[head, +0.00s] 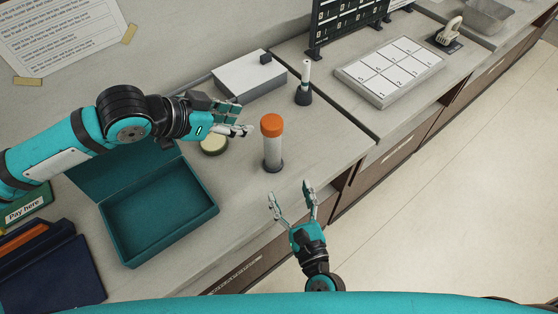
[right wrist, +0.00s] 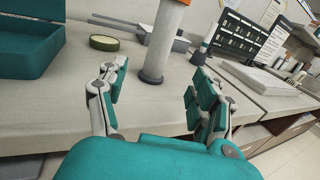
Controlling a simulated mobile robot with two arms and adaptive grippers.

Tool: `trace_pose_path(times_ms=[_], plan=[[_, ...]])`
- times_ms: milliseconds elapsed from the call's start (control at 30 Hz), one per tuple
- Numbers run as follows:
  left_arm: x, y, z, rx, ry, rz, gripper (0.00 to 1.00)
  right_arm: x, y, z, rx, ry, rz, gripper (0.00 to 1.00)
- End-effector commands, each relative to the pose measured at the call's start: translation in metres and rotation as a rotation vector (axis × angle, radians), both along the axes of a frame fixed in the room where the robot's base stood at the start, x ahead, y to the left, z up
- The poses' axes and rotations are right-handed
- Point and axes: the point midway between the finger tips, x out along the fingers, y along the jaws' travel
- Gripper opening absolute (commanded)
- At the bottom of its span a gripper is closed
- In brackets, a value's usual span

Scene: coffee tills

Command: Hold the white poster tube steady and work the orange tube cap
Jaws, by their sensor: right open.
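The white poster tube (head: 272,153) stands upright on the counter on a dark round base, with the orange tube cap (head: 272,124) on its top end. In the right wrist view the tube (right wrist: 161,45) rises beyond my fingers, and only a sliver of the cap (right wrist: 185,2) shows at the top edge. My left gripper (head: 246,130) is to the left of the tube, near cap height in the picture, apart from it; its finger gap is unclear. My right gripper (head: 291,191) is open and empty in front of the tube, its fingers apart and pointing toward it.
An open teal box (head: 160,215) stands at the left of the counter. A round lidded tin (head: 214,144) is under my left gripper. Behind are a white box (head: 248,78), a small dark-based stand (head: 304,92) and a number tray (head: 390,70). The counter's front edge is near the tube.

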Motion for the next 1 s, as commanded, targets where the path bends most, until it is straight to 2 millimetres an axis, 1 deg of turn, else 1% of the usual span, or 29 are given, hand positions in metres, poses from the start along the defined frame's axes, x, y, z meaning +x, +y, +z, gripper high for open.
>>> trace_pose_path(times_ms=[33, 200, 500, 600, 700, 800, 1000], plan=[[0.000, 0.000, 0.000, 0.000, 0.000, 0.000, 0.38, 0.011, 0.003, 0.001, 0.003, -0.003, -0.003, 0.67], [0.000, 0.000, 0.000, 0.000, 0.000, 0.000, 0.38, 0.044, 0.012, 0.001, 0.004, -0.002, -0.003, 0.67], [0.000, 0.000, 0.000, 0.000, 0.000, 0.000, 0.38, 0.101, 0.028, 0.000, 0.002, 0.000, -0.001, 0.67], [0.000, 0.000, 0.000, 0.000, 0.000, 0.000, 0.38, 0.116, 0.032, 0.001, 0.003, 0.000, -0.001, 0.67], [0.000, 0.000, 0.000, 0.000, 0.000, 0.000, 0.38, 0.127, 0.036, 0.000, 0.003, 0.001, 0.000, 0.67], [0.000, 0.000, 0.000, 0.000, 0.000, 0.000, 0.38, 0.134, 0.038, 0.000, 0.003, 0.002, 0.000, 0.67], [0.000, 0.000, 0.000, 0.000, 0.000, 0.000, 0.38, 0.139, 0.039, -0.001, 0.003, 0.002, 0.000, 0.67]])
